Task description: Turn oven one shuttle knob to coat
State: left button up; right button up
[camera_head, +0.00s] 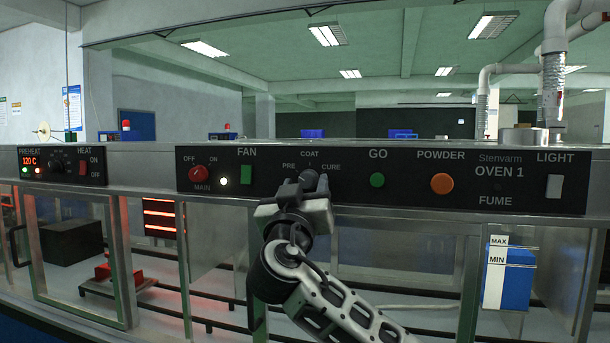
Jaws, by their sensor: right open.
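The shuttle knob (308,176) is a dark round knob on the black control panel (470,196) labelled OVEN 1. The labels PRE, COAT and CURE stand around it, with COAT at the top. My right gripper (306,185) is in front of the knob, open, with one finger at each side of it. I cannot tell whether the fingers touch the knob. The gripper hides its lower part, and I cannot make out where it points. My left gripper is not in view.
Left of the knob are the red MAIN switch (198,174) and green FAN switch (246,174). Right of it are the green GO button (377,180), orange POWDER button (442,184) and white LIGHT switch (554,186). A PREHEAT panel (62,166) is far left. Glass-fronted chambers lie below.

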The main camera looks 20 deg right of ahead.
jog(key=shift+w+d+r, duration=0.2)
jog(key=shift+w, duration=0.25)
